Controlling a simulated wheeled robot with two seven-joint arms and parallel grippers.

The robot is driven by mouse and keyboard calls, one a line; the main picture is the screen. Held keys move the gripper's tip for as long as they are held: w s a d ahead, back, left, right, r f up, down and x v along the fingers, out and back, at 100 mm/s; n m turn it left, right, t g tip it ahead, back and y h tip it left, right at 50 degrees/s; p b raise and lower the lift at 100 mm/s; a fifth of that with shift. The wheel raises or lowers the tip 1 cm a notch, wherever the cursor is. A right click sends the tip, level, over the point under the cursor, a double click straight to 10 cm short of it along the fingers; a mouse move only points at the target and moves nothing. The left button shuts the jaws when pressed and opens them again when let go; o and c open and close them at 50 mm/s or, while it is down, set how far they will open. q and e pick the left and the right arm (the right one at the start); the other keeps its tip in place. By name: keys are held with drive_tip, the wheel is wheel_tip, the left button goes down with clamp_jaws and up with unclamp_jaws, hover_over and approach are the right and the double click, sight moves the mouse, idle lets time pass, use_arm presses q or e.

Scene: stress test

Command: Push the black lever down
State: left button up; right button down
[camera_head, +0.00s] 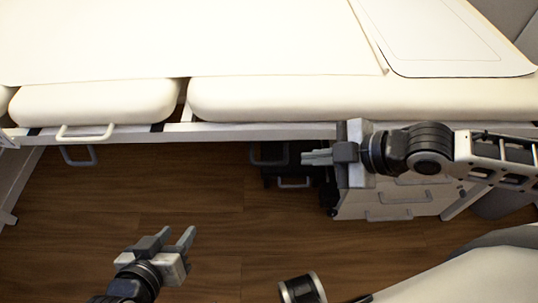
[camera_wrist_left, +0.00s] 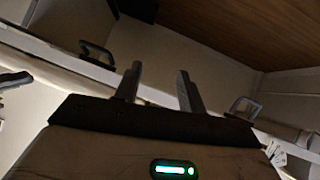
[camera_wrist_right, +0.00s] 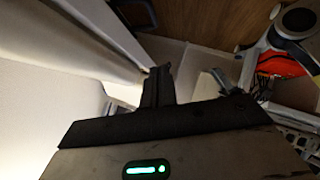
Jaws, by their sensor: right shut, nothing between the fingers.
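Several loop-shaped handles hang along the front edge of the padded bed. A dark loop (camera_head: 268,154) under the edge, mid-picture in the head view, may be the black lever; I cannot be sure. A black loop handle (camera_wrist_left: 97,53) also shows in the left wrist view; I cannot tell if it is the same one. My right gripper (camera_head: 317,157) is shut and empty, just right of the dark loop, its fingers pointing left. It also shows in the right wrist view (camera_wrist_right: 157,84). My left gripper (camera_head: 177,238) is open and empty over the floor, apart from the bed.
The cream padded bed (camera_head: 80,102) spans the top. A pale loop handle (camera_head: 85,133) and a grey one (camera_head: 78,157) are at its left. A white drawer unit (camera_head: 388,205) stands under it at right. The wooden floor (camera_head: 150,195) is clear at left.

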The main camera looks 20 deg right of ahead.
use_arm(q)
drive_tip(key=shift+w+d+f, duration=0.15)
drive_tip(key=shift+w+f, duration=0.2)
use_arm(e)
drive_tip(key=shift+w+d+f, duration=0.1)
drive_tip(key=shift+w+d, duration=0.15)
drive_tip(key=shift+d, duration=0.1)
drive_tip(key=shift+f, duration=0.1)
drive_tip(key=b, duration=0.5)
approach(265, 163)
drive_tip(key=x, duration=0.3)
drive_tip(key=a+x, duration=0.1)
drive_tip(key=x, duration=0.1)
drive_tip(key=shift+s+d+r, duration=0.1)
drive_tip(key=shift+s+r, duration=0.1)
drive_tip(key=shift+r, duration=0.1)
drive_tip(key=shift+w+f, duration=0.3)
drive_tip(key=shift+f, duration=0.2)
use_arm(q)
drive_tip(key=r, duration=0.1)
drive_tip(key=d+r+t+h, duration=0.1)
drive_tip(key=r+t, duration=0.1)
drive_tip(key=shift+w+d+r+m+h, duration=0.2)
drive_tip(key=shift+d+m+h, duration=0.1)
use_arm(e)
drive_tip(key=shift+w+d, duration=0.1)
